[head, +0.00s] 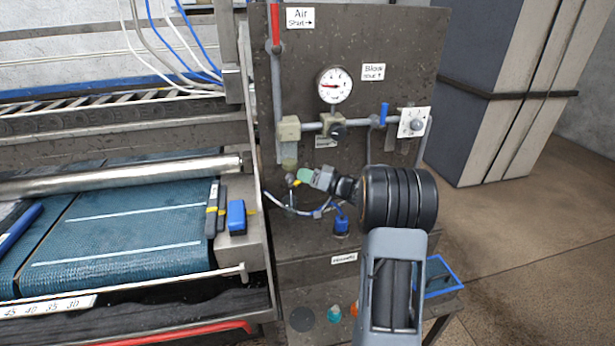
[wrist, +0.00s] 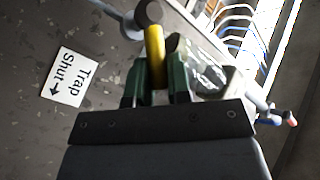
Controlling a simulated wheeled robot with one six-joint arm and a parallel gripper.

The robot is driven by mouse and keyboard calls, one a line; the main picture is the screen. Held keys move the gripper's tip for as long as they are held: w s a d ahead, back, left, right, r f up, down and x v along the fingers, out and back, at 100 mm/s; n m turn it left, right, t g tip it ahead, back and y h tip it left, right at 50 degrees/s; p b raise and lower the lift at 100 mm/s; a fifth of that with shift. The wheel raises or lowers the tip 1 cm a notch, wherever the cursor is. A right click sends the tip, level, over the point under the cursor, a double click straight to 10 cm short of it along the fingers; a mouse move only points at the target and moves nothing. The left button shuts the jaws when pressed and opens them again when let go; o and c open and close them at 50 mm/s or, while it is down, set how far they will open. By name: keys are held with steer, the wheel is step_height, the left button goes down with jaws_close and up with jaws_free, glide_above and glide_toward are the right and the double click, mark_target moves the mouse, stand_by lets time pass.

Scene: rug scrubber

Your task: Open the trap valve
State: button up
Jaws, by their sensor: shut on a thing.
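The trap valve's yellow lever (wrist: 155,52) is in the wrist view, between the two green fingers of my gripper (wrist: 156,76). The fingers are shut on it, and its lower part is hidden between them. A round grey end piece (wrist: 147,12) sits at the lever's top. A white label reading "Trap Shut" with an arrow (wrist: 68,78) is on the grey panel to the left. In the head view, my gripper (head: 303,176) is at the lower left of the panel, and only a small bit of yellow (head: 294,183) shows beside it.
The grey panel (head: 410,50) carries a gauge (head: 334,85), a red lever (head: 275,25), a blue lever (head: 383,113) and a dial (head: 416,122). Below hang hoses and a blue fitting (head: 341,225). The blue belt (head: 120,235) machine stands at left. Open floor (head: 530,260) is at right.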

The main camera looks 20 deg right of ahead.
jaws_close()
steer(key=shift+a+r+g+p, duration=0.1)
steer(key=shift+r+g+p, duration=0.3)
steer(key=shift+p, duration=0.6)
steer(key=shift+a+r+n+h+p, duration=0.15)
steer(key=shift+n+h+p, duration=0.15)
steer(key=shift+n+p, duration=0.15)
steer(key=shift+f, duration=0.25)
steer(key=o, duration=0.6)
jaws_free()
steer(key=shift+o, duration=0.2)
steer(key=v, duration=1.4)
steer(key=shift+w+r, duration=0.1)
